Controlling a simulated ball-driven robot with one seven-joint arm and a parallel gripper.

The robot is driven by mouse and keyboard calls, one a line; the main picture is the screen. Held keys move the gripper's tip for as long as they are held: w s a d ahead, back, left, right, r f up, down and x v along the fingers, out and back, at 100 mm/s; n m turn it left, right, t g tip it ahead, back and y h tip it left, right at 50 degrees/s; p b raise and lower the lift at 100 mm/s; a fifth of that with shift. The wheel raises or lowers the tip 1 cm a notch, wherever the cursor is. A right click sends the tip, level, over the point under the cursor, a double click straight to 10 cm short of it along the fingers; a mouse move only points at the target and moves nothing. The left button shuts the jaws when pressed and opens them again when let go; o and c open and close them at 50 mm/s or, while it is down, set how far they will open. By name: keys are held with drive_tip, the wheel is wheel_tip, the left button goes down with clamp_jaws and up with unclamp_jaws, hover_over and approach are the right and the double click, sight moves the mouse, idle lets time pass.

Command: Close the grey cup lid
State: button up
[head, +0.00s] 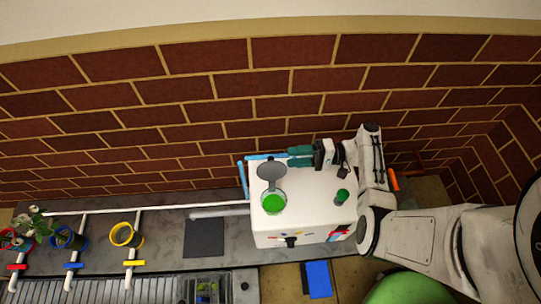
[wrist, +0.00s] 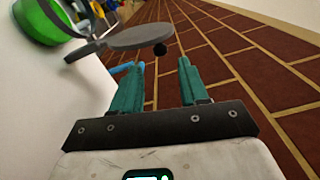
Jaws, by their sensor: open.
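The grey cup lid (head: 271,171) stands open, hinged at the back of a cup (head: 274,203) with a bright green inside, on top of a white box. In the wrist view, the lid (wrist: 140,38) is a thin grey disc seen nearly edge-on beyond my fingertips, with a small dark knob below it. The green cup (wrist: 40,18) shows there at the upper left. My gripper (head: 292,156) has teal fingers, open and empty, just right of and behind the lid. The fingers (wrist: 160,72) seem apart from the lid; the exact gap is unclear.
The white box (head: 305,222) also bears a small green cylinder (head: 342,197) at right. Blue tubing (head: 243,180) runs along its left and back edges, near my fingertips. A brick wall (head: 200,130) rises behind. A dark mat (head: 204,238) and a yellow pot (head: 125,236) are left.

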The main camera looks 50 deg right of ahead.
sight(271, 160)
drive_tip(key=x, duration=0.8)
drive_tip(key=shift+c, duration=0.4)
drive_tip(key=shift+s, duration=0.1)
clamp_jaws()
